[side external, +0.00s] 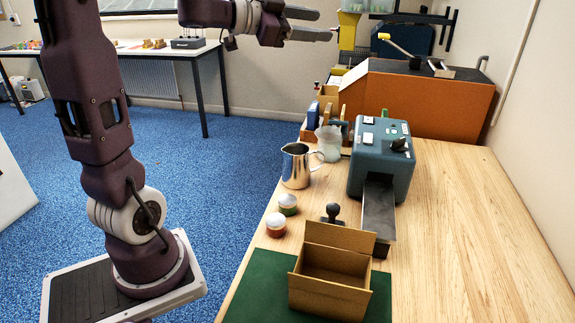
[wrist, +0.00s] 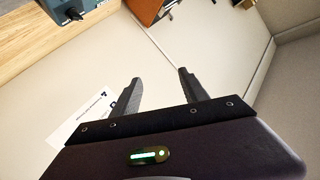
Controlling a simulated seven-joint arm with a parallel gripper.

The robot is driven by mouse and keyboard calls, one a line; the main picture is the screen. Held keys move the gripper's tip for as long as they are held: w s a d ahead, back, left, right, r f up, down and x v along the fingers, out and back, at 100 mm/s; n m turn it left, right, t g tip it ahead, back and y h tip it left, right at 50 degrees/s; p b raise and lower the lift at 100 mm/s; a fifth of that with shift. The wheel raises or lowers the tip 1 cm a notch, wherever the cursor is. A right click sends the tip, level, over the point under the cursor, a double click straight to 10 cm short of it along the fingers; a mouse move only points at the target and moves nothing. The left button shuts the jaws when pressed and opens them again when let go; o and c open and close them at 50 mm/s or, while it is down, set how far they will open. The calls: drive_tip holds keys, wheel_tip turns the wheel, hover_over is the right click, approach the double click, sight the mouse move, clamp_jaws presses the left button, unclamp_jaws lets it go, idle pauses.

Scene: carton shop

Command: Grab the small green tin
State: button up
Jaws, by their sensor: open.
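The small green tin (side external: 287,204) stands on the wooden bench in the side external view, near the bench's left edge. A similar small tin with a red-orange side (side external: 276,225) stands just in front of it. My gripper (side external: 326,25) is high up and far back from the tins, at the top of the side external view, with its fingers pointing right. In the wrist view my gripper (wrist: 160,77) shows its two fingers spread apart with nothing between them. The tins do not show in the wrist view.
A metal jug (side external: 296,166) stands behind the green tin. A black-handled stamp (side external: 333,213) and an open carton (side external: 334,275) on a green mat (side external: 256,285) are close by. A blue-grey machine (side external: 382,155) stands behind right. The bench's right side is clear.

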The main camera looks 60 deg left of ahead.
sight(295, 203)
drive_tip(key=s+d+f+m+g+h, duration=0.1)
drive_tip(key=s+f+m+g+h, duration=0.1)
drive_tip(key=s+f+g+h, duration=0.8)
drive_tip(key=f+t, duration=0.1)
drive_tip(key=f, duration=0.8)
drive_tip(key=f+t+y, duration=0.1)
drive_tip(key=f, duration=0.8)
drive_tip(key=s+f+y, duration=0.1)
drive_tip(key=f, duration=0.9)
drive_tip(key=shift+d+t, duration=0.15)
drive_tip(key=shift+t, duration=0.25)
drive_tip(key=x, duration=0.6)
drive_tip(key=shift+w+d+f, duration=0.1)
drive_tip(key=shift+f, duration=0.15)
drive_tip(key=shift+w+d+f, duration=0.2)
drive_tip(key=shift+w+d, duration=0.05)
drive_tip(key=shift+w, duration=0.05)
clamp_jaws()
